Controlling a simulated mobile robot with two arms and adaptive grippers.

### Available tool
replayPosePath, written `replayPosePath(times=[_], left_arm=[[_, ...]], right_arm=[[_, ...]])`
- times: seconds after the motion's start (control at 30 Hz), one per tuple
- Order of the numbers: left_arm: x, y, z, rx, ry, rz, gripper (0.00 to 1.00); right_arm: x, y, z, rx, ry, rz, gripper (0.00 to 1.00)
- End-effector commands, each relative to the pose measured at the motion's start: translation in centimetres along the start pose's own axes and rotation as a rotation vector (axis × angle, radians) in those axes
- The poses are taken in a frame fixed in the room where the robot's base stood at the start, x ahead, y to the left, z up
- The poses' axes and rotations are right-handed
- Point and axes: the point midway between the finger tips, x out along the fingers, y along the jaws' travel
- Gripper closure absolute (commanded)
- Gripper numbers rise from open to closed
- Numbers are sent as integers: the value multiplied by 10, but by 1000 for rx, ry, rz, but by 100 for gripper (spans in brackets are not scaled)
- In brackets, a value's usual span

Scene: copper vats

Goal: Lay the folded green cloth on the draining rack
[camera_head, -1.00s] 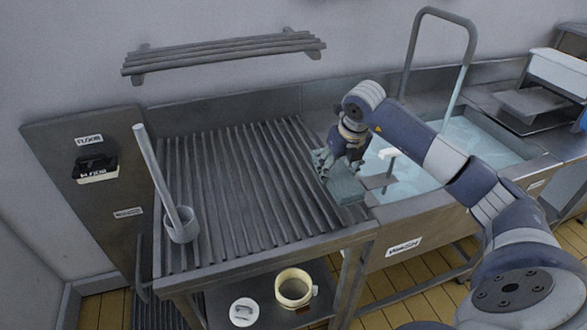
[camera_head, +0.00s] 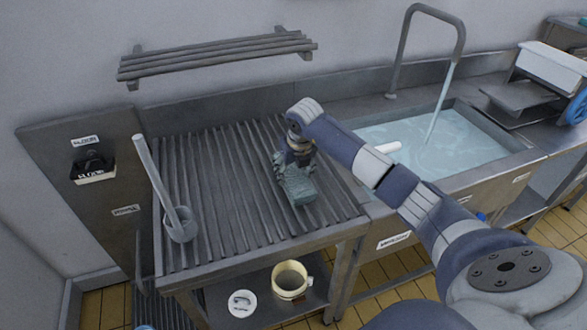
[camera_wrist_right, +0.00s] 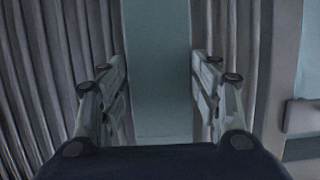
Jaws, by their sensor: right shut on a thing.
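The folded green cloth (camera_head: 301,190) is a grey-green block in the head view. My right gripper (camera_head: 294,172) is shut on it, over the right part of the draining rack (camera_head: 225,190). In the right wrist view the cloth (camera_wrist_right: 162,70) fills the space between the two fingers of the gripper (camera_wrist_right: 160,95), with rack ribs on both sides. I cannot tell whether the cloth touches the ribs. My left gripper is not in view.
A ladle-like tool (camera_head: 165,190) stands on the rack's left part. The water-filled sink (camera_head: 450,140) with a running tap is on the right. A slatted wall shelf (camera_head: 215,55) hangs above. A cream pot (camera_head: 289,280) stands on the lower shelf. The rack's middle is clear.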

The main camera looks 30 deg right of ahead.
Motion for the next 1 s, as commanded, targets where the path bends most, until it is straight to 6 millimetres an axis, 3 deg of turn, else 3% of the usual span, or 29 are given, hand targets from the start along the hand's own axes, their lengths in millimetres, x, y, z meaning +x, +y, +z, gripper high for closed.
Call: replayPosePath(times=[0.17, 0.2, 0.27, 0.7, 0.87, 1.0], left_arm=[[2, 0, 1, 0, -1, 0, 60], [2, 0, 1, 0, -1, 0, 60], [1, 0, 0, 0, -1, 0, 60], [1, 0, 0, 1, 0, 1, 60], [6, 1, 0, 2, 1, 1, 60], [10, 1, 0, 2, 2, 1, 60]], right_arm=[[1, 0, 0, 0, -2, 1, 72], [1, 0, 0, 0, 0, 0, 35], [1, 0, 0, 0, 0, 0, 22], [-3, 0, 0, 0, -2, 1, 22], [-25, -1, 1, -1, -5, 0, 22], [-56, -1, 1, -1, -6, -1, 22]])
